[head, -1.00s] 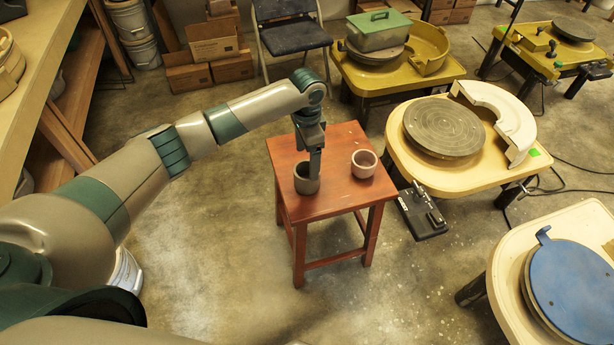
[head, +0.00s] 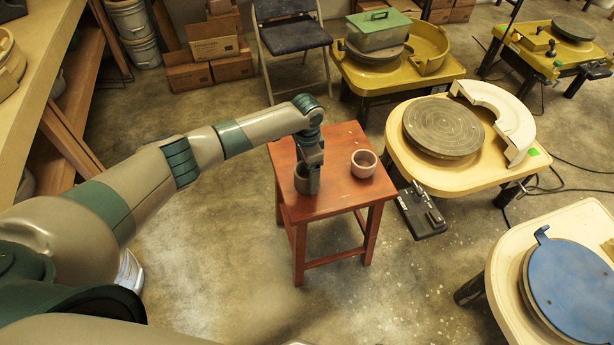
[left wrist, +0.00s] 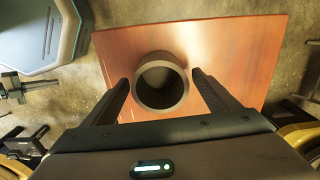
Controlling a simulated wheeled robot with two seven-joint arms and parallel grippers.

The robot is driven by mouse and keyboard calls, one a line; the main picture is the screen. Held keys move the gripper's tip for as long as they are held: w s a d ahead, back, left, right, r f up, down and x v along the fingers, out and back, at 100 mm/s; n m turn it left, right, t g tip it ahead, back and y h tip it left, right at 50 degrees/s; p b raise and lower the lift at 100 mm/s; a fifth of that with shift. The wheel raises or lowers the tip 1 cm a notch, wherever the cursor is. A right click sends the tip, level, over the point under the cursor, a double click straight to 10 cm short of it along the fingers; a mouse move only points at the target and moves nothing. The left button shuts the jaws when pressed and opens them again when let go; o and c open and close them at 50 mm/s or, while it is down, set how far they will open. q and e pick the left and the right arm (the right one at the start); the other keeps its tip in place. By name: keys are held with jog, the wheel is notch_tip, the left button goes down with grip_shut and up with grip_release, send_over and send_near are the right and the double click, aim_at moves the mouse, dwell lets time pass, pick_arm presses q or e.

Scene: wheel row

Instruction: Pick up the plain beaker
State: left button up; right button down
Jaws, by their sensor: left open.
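A dark grey beaker (head: 307,187) with a smooth, unmarked wall stands upright near the left side of the red-brown stool (head: 336,203). A paler, pinkish-grey cup (head: 363,166) stands to its right on the same stool. My left gripper (head: 309,168) points down at the dark beaker and hides part of its rim. In the left wrist view the gripper (left wrist: 162,84) is open, with one finger on each side of the dark beaker (left wrist: 162,80). The beaker's mouth faces the camera; finger contact cannot be told. My right gripper is not in view.
Pottery wheels stand to the right, one with a grey wheel head (head: 443,127) and one with a blue disc (head: 574,290). A black pedal (head: 421,211) lies on the floor right of the stool. A folding chair (head: 291,38) stands behind. The floor before the stool is clear.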

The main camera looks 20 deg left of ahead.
pick_arm(q)
jog(key=shift+f, duration=1.55)
jog(key=c, duration=1.3)
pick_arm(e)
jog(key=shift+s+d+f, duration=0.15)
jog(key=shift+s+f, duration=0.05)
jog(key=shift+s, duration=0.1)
